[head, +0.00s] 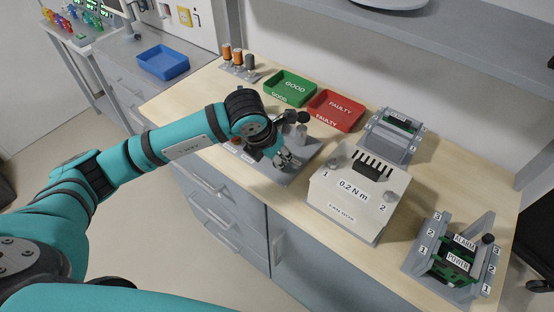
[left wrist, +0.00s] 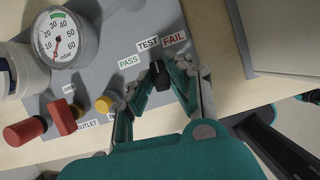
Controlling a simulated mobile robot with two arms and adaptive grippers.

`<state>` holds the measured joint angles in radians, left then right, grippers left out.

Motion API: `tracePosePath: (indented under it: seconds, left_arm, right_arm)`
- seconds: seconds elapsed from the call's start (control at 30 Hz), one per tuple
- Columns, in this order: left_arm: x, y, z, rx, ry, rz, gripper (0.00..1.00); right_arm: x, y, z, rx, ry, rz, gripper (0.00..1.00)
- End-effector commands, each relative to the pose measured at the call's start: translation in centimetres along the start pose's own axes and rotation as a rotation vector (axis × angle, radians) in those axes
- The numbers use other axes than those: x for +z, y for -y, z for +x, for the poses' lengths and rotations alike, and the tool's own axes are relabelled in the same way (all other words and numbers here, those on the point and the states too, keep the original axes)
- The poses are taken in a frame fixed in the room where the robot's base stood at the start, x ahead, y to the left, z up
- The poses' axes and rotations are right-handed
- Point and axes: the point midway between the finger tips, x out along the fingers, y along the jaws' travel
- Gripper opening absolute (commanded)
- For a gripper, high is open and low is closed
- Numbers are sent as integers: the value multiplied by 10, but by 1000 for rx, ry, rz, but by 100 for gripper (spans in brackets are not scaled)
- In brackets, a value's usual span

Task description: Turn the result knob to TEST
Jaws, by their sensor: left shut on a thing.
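The black result knob (left wrist: 158,74) stands on a grey test panel (left wrist: 190,15) in the left wrist view. The labels PASS (left wrist: 129,62), TEST (left wrist: 148,42) and FAIL (left wrist: 174,38) fan out above it. The knob's top end lies below the TEST label, but I cannot tell exactly where its pointer aims. My left gripper (left wrist: 159,82) is shut on the knob, one finger on each side. In the head view the left gripper (head: 284,158) is over the panel, and the arm hides part of the panel and the knob. The right gripper is not in view.
The green GOOD tray (head: 290,88) and red FAULTY tray (head: 336,110) stand behind. A white 0.2 N m box (head: 345,212) stands close to the right.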

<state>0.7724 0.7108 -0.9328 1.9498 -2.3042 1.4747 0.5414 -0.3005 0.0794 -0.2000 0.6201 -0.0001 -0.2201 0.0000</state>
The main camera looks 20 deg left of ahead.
Motion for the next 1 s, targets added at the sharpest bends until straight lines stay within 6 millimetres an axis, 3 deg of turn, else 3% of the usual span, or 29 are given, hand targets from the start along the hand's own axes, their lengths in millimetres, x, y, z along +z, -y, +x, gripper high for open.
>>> tracePosePath:
  seconds: [0.7, 0.73, 0.8, 0.9, 1.0]
  left_arm:
    - [0, 0, 0, 31, -1, -74, 0]
    - [0, 0, 0, 31, -1, -74, 19]
    - [0, 0, 0, 31, -1, -74, 28]
    - [0, 0, 0, 31, -1, -74, 38]
    - [0, 0, 0, 30, -1, -73, 38]
  right_arm:
    - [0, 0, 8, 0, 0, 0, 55]
    - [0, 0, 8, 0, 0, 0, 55]
    - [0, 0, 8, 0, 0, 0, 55]
    - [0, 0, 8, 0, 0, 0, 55]
    - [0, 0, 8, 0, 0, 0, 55]
